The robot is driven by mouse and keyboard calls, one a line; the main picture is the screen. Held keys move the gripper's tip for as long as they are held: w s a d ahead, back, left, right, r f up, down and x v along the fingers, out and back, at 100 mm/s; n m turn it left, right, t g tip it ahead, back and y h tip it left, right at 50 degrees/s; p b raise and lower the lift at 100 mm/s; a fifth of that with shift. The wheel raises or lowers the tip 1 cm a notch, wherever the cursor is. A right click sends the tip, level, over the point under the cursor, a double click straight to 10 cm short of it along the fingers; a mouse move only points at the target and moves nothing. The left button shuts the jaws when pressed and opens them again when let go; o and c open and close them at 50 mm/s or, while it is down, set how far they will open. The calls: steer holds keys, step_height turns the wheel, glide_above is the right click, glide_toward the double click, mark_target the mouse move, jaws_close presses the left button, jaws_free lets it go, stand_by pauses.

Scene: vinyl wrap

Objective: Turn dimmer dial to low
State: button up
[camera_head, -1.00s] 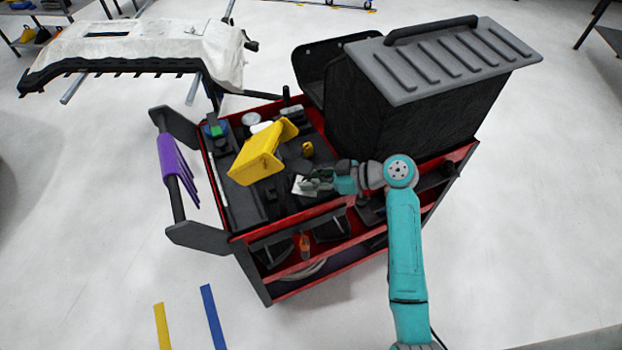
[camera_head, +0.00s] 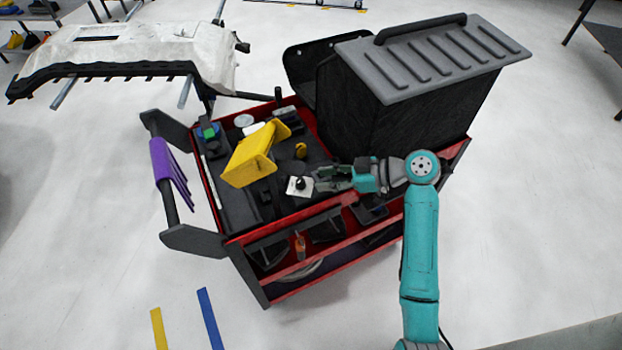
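The dimmer looks to be a small white plate (camera_head: 293,190) with a black dial (camera_head: 300,183) on it, on the cart's dark top near the front red edge. The dial's pointer setting is too small to read. My gripper (camera_head: 316,180) is just right of the plate, its fingers pointing left toward the dial. The fingers look apart from the dial, and nothing shows held in them. They are too small to tell whether they are open or shut.
A large black box with a grey lid (camera_head: 430,60) stands behind my gripper. Open floor surrounds the cart.

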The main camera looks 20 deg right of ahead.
steer(key=v, duration=0.5)
steer(key=shift+s+d+r, duration=0.1)
steer(key=shift+s+d, duration=0.15)
steer(key=shift+d, duration=0.05)
